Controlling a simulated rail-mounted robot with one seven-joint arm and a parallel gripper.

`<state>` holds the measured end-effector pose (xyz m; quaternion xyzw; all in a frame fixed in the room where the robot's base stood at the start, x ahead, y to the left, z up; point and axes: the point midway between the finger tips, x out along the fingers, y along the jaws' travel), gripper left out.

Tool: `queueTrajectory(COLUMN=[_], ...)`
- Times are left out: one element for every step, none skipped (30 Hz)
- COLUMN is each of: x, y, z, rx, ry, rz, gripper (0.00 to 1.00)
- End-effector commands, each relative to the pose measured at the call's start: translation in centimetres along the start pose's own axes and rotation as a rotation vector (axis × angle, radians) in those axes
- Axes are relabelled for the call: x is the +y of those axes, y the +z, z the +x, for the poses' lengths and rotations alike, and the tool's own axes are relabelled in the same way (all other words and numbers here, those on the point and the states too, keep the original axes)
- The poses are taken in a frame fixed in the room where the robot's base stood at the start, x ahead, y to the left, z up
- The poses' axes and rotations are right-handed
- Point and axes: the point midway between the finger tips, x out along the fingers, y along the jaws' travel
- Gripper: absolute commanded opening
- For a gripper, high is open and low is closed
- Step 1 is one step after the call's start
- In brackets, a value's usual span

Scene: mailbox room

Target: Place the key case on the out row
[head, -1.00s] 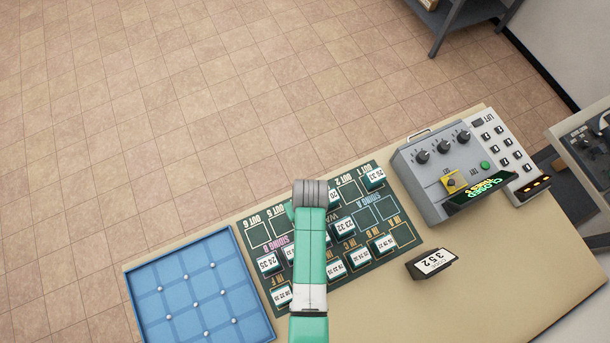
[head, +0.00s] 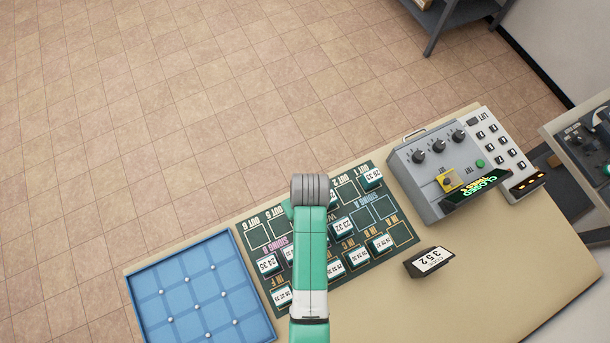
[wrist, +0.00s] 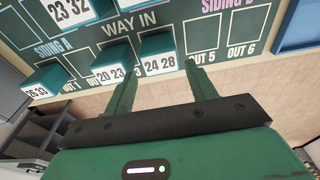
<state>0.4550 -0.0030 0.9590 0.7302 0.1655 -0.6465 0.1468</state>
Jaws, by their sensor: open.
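A dark green board (head: 362,247) lies on the table, marked with out, siding, way in and in spaces. Several green cases with white number labels sit on it; which one is the key case I cannot tell. In the wrist view my gripper (wrist: 158,60) is open, its two fingers on either side of the case labelled 24 28 (wrist: 161,66). That case sits in the out row, left of OUT 5. Whether the fingers touch it is unclear. The case labelled 20 23 (wrist: 111,72) is beside it. In the head view my arm hides the fingers and the 24 28 case.
A case labelled 26 33 (head: 373,178) is at OUT 1. A blue tray (head: 150,307) is left of the board. OUT 5 and OUT 6 are empty.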

Motion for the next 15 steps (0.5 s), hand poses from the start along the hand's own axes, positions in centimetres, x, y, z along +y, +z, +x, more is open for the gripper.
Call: queueTrajectory(x=[0.1, 0.0, 0.0, 0.0, 0.1, 0.0, 0.1, 0.0, 0.0, 0.0, 0.0, 0.0, 0.0, 0.0, 0.0], y=[-0.1, -0.1, -0.1, -0.1, -0.1, -0.1, -0.1, 0.0, 0.0, 0.0, 0.0, 0.0, 0.0, 0.0, 0.0], z=[-1.4, -2.0, -2.9, -3.4, -3.9, -4.4, -4.8, -5.0, -5.3, -5.5, -5.6, -5.6, -5.7, -5.6, -5.6], rx=[0.003, 0.002, 0.003, 0.002, 0.002, 0.001, 0.002, 0.001, 0.0, 0.0, 0.0, 0.0, 0.0, 0.0, 0.0], ry=[0.001, 0.001, 0.001, 0.001, 0.001, 0.001, 0.001, 0.0, 0.0, 0.0, 0.0, 0.0, 0.0, 0.0, 0.0], rz=[0.0, 0.0, 0.0, 0.0, 0.0, 0.0, 0.0, 0.001, 0.001, 0.001, 0.001, 0.001, 0.001, 0.001, 0.001], gripper=[0.56, 0.56, 0.56, 0.56, 0.56, 0.56, 0.56, 0.56, 0.56, 0.56, 0.56, 0.56, 0.56, 0.56, 0.56])
